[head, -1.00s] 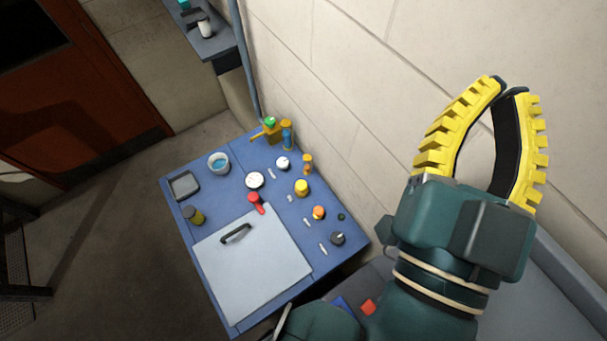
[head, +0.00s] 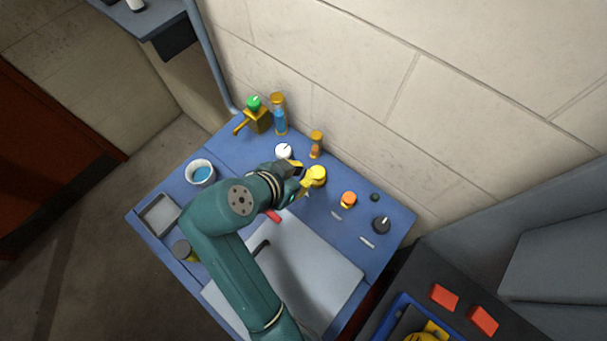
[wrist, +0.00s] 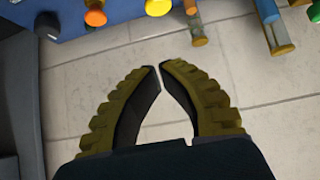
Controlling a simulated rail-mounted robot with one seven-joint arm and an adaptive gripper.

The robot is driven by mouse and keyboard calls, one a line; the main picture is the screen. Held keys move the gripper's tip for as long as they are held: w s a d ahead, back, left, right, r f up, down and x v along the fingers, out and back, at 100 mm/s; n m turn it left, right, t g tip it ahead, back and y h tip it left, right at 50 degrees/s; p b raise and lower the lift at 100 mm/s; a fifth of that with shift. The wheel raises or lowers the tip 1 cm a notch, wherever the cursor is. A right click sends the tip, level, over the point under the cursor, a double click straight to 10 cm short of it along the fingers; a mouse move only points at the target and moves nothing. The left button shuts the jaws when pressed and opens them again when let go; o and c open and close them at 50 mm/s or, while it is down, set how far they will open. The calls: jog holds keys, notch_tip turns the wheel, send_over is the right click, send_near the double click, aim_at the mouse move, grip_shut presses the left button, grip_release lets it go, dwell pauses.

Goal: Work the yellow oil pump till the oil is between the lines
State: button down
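A round yellow knob (head: 317,174) stands on the blue bench top, and it also shows at the top edge of the wrist view (wrist: 158,7). Beside it stands a sight glass with amber fluid (head: 316,146); its lines are too small to make out. A yellow-orange body with a green cap and a lever (head: 257,119) stands at the back corner, next to a blue-filled glass (head: 280,116). My gripper (head: 306,181) appears beside the yellow knob in the head view; contact cannot be told. In the wrist view its fingertips (wrist: 160,66) almost meet, with nothing between them.
The bench also holds a white gauge (head: 284,151), an orange knob (head: 348,199), a dark knob (head: 381,225), a cup of blue liquid (head: 201,173) and a grey tray (head: 160,214). A pale panel with a handle (head: 322,279) covers the front. A block wall rises behind.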

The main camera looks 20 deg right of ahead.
jog(key=shift+a, duration=0.1)
send_over(318, 174)
notch_tip(318, 174, down, 7)
jog(key=shift+f, duration=0.1)
notch_tip(318, 174, down, 3)
jog(key=shift+s+r, duration=0.1)
jog(key=shift+f, duration=0.45)
